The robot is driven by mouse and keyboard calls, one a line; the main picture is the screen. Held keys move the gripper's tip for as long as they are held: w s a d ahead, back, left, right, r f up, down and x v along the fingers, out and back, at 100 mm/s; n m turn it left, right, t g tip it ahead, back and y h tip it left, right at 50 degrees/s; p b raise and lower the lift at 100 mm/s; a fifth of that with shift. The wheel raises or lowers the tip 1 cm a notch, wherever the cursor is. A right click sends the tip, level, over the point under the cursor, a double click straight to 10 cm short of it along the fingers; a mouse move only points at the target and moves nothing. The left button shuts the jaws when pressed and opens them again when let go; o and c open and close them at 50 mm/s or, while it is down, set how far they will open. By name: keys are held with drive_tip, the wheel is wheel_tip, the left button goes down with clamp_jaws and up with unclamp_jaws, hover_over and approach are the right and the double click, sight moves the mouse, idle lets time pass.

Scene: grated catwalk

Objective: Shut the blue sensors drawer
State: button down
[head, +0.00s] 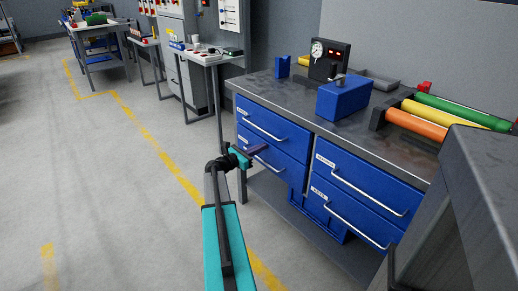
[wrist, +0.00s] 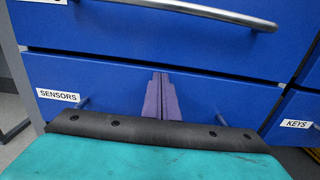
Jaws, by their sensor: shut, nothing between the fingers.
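The blue sensors drawer (head: 285,167) is the lower drawer of the left pair in the workbench. In the wrist view its blue front (wrist: 220,95) fills the middle, with a white SENSORS label (wrist: 58,95) at left. It looks close to flush with its neighbours; I cannot tell if a small gap remains. My gripper (head: 262,148) is in front of it, its purple fingers (wrist: 161,95) shut together, empty and pointing at the drawer front. I cannot tell if the tips touch. The drawer's handle is mostly hidden behind my gripper's body; only its end posts show.
Another drawer with a bar handle (wrist: 185,10) is directly above. The KEYS drawer (wrist: 297,124) is to the right. The benchtop (head: 290,88) holds a blue box (head: 343,97), a gauge unit (head: 328,60) and coloured rollers (head: 418,123).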

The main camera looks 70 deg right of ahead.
drive_tip(key=shift+s+d+r, duration=0.15)
drive_tip(key=shift+s+d, duration=0.2)
drive_tip(key=shift+w+a, duration=0.1)
drive_tip(key=p+v, duration=0.1)
drive_tip(key=v, duration=1.3)
drive_tip(key=shift+w+a+p, duration=0.25)
drive_tip(key=shift+a+p, duration=0.05)
